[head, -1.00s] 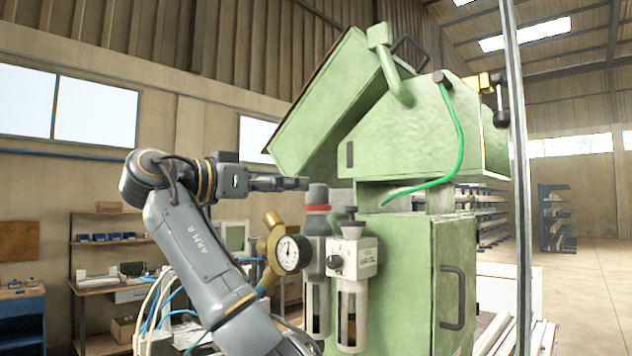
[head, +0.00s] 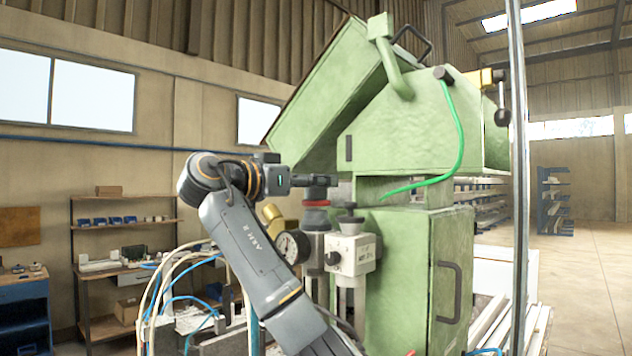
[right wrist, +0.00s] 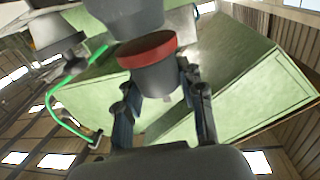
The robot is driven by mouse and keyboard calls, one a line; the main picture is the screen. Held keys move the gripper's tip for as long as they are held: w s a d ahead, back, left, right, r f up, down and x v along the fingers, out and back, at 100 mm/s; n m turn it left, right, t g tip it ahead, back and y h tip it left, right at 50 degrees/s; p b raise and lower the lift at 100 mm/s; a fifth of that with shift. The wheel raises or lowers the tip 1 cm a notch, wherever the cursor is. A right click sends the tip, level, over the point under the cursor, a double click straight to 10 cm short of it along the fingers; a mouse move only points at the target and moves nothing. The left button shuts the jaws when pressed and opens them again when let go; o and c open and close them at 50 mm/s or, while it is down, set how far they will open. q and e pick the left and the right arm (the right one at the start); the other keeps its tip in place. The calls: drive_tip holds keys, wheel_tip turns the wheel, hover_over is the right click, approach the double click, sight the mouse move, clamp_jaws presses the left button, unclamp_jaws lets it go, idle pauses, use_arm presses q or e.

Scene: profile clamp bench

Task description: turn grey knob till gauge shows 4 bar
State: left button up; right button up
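The grey knob (head: 315,193) sits upright on top of the regulator, above a red ring. In the right wrist view the knob (right wrist: 152,82) and its red ring are large and close. My right gripper (head: 322,181) reaches in from the left at the height of the knob's top. In the right wrist view its two fingers (right wrist: 163,88) stand apart, one on each side of the knob; they look open, and I cannot tell whether either touches it. The round white gauge (head: 289,248) is partly covered by my right arm, and its reading is too small to make out. My left gripper is not in view.
A second grey-white filter unit (head: 350,252) with its own small knob stands just right of the regulator. The green machine housing (head: 405,270) rises close behind, with a green hose (head: 459,140). A vertical post (head: 518,180) stands at right. Shelves (head: 122,220) are far back left.

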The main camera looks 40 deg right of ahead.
drive_tip(key=c, duration=0.4)
drive_tip(key=shift+o, duration=0.2)
drive_tip(key=shift+f+t+b, duration=0.15)
drive_tip(key=shift+t+b, duration=0.15)
drive_tip(key=shift+b, duration=0.4)
drive_tip(key=n+t+b, duration=0.2)
drive_tip(key=t+b, duration=0.1)
drive_tip(key=n+t+y+b, duration=0.1)
drive_tip(key=n+t+b, duration=0.2)
drive_tip(key=t+b, duration=0.1)
drive_tip(key=shift+t+y+b, duration=0.3)
drive_tip(key=shift+n+t+y+b, duration=1)
drive_tip(key=shift+n+t, duration=0.4)
drive_tip(key=shift+t, duration=0.2)
drive_tip(key=shift+r, duration=0.2)
drive_tip(key=o, duration=1.2)
